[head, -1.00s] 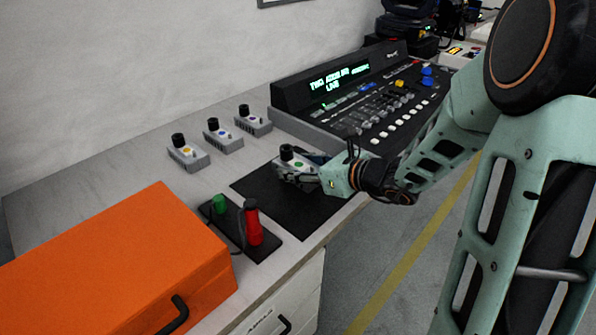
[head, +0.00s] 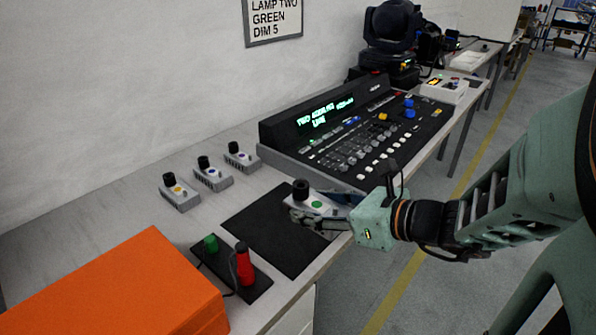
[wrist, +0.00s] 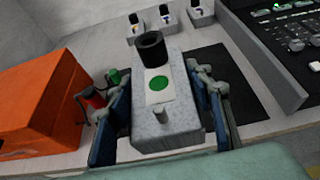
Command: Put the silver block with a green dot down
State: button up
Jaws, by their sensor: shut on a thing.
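The silver block with a green dot (head: 326,205) is a grey block with a black knob on its top. My gripper (head: 318,214) is shut on it, over the right part of the black mat (head: 262,222) in the head view. In the wrist view the block (wrist: 165,115) sits between both fingers (wrist: 162,110), its green dot facing the camera. Its underside is hidden, so I cannot tell whether it touches the mat.
A lighting console (head: 350,135) is close behind my gripper. An orange case (head: 120,290) and a pad with green and red handles (head: 244,265) are at left. The mat's left part is bare.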

aim_at(326, 197)
jog(key=shift+s+d+r, duration=0.15)
jog(key=shift+r, duration=0.15)
jog(key=shift+w+d+r+p, duration=0.3)
jog(key=shift+r+p, duration=0.25)
jog(key=shift+p, duration=0.65)
jog(key=w+p, duration=0.1)
jog(key=p, duration=0.1)
jog(key=d+r+p, duration=0.1)
jog(key=p, duration=0.1)
jog(key=shift+w+d+r+g, duration=0.2)
jog(key=shift+w+r+g, duration=0.1)
jog(key=shift+w, duration=0.05)
jog(key=shift+n+g+y, duration=0.6)
jog(key=shift+n, duration=0.3)
jog(key=w+d+p, duration=0.1)
jog(key=p, duration=0.4)
jog(key=w+d+p, duration=0.1)
jog(key=p, duration=0.5)
jog(key=w+d+p, duration=0.1)
jog(key=d+p, duration=0.1)
jog(key=p, duration=0.4)
jog(key=shift+r, duration=0.3)
jog(key=shift+d+f+p, duration=0.1)
jog(key=shift+f+p, duration=0.1)
jog(key=shift+p, duration=0.35)
